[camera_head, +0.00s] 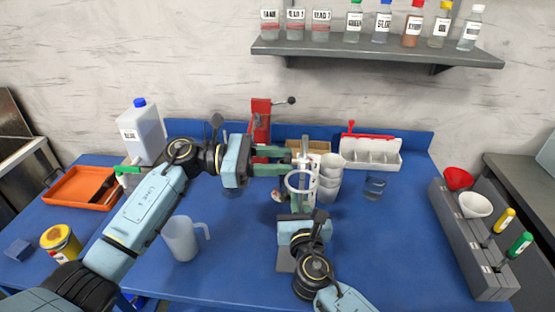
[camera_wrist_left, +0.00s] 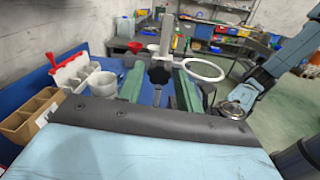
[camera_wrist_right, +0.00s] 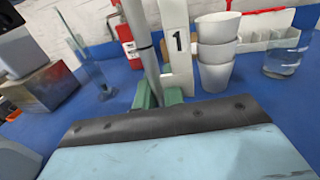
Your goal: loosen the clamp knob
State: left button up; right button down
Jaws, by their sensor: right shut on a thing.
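A stand with a grey upright rod (camera_wrist_right: 138,35) stands at the middle of the table. A white ring (camera_head: 289,186) is held on it; the ring also shows in the left wrist view (camera_wrist_left: 204,68). The dark clamp knob (camera_wrist_left: 158,74) shows between my left gripper's green fingers, which are apart with space on both sides. In the head view my left gripper (camera_head: 277,161) reaches in from the left beside the rod. My right gripper (camera_wrist_right: 158,95) is shut on the rod, low down; its fingertips are mostly hidden in the head view.
Stacked white cups (camera_head: 331,172) and a glass beaker (camera_head: 375,186) stand right of the stand. A white divided tray (camera_head: 371,152) and a red device (camera_head: 261,119) are behind. A jug (camera_head: 182,238) stands at front left.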

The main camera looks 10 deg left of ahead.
pick_arm(q)
jog(key=c, duration=0.7)
jog(key=shift+n, duration=1.6)
jog(key=o, duration=0.7)
jog(key=a, duration=1.2)
jog(key=shift+s+r, duration=0.15)
jog(key=shift+s, duration=0.25)
